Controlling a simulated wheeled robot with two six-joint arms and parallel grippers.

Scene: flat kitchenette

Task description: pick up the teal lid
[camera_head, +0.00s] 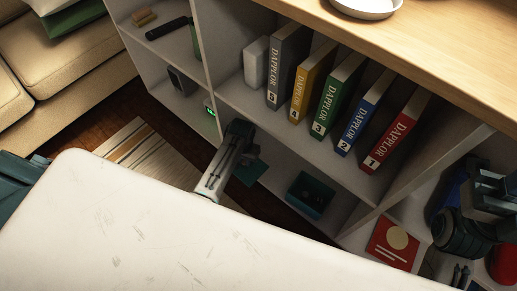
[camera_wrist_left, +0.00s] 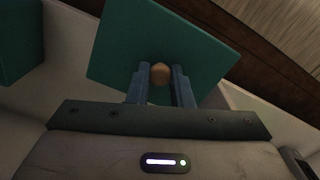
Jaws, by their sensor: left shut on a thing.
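The teal lid (camera_head: 252,173) is a flat square plate with a round wooden knob. In the left wrist view the lid (camera_wrist_left: 203,45) fills the upper middle, tilted in the picture. My left gripper (camera_wrist_left: 160,76) is shut on the lid's knob (camera_wrist_left: 160,73), one finger on each side. In the head view my left gripper (camera_head: 246,158) is at the front of the lower shelf, and its wrist hides part of the lid. An open teal box (camera_head: 311,194) sits on that shelf to the right, apart from the lid.
Several numbered binders (camera_head: 333,102) and a white block (camera_head: 256,61) stand on the shelf above. A wooden counter (camera_head: 430,45) holds a white dish (camera_head: 366,6). A red picture-covered item (camera_head: 393,243) lies lower right. A sofa (camera_head: 60,60) and striped rug (camera_head: 140,150) are left.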

